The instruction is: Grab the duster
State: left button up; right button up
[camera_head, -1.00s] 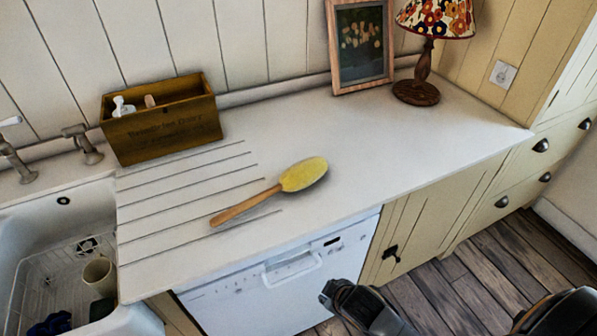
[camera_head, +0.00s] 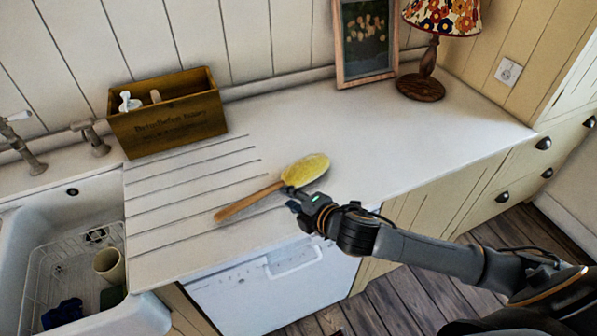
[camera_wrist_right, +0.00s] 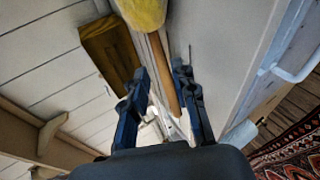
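The duster has a yellow oval head (camera_head: 306,170) and a wooden handle (camera_head: 245,203). It lies on the white counter, its handle pointing to the lower left in the head view. My right gripper (camera_head: 291,198) is at the neck of the duster, where head and handle meet, on the front side. In the right wrist view my right gripper (camera_wrist_right: 160,68) is open, and the handle (camera_wrist_right: 166,80) shows between its fingertips, nearer the right finger. Whether they touch is unclear. My left gripper is not in view.
A wooden box (camera_head: 168,125) with small items stands at the back left of the counter (camera_head: 390,145). A framed picture (camera_head: 364,45) and a lamp (camera_head: 423,80) stand at the back right. The sink (camera_head: 75,240) is at the left. The counter right of the duster is clear.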

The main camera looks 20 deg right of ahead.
aim_at(275, 189)
jog(key=x, duration=0.2)
jog(key=shift+w+f, duration=0.15)
jog(key=shift+w, duration=0.15)
jog(key=shift+w+a+f+p, duration=0.1)
jog(key=shift+w+a+p, duration=0.1)
jog(key=shift+w+p, duration=0.3)
jog(key=x, duration=0.4)
jog(key=shift+p, duration=0.4)
grip_shut()
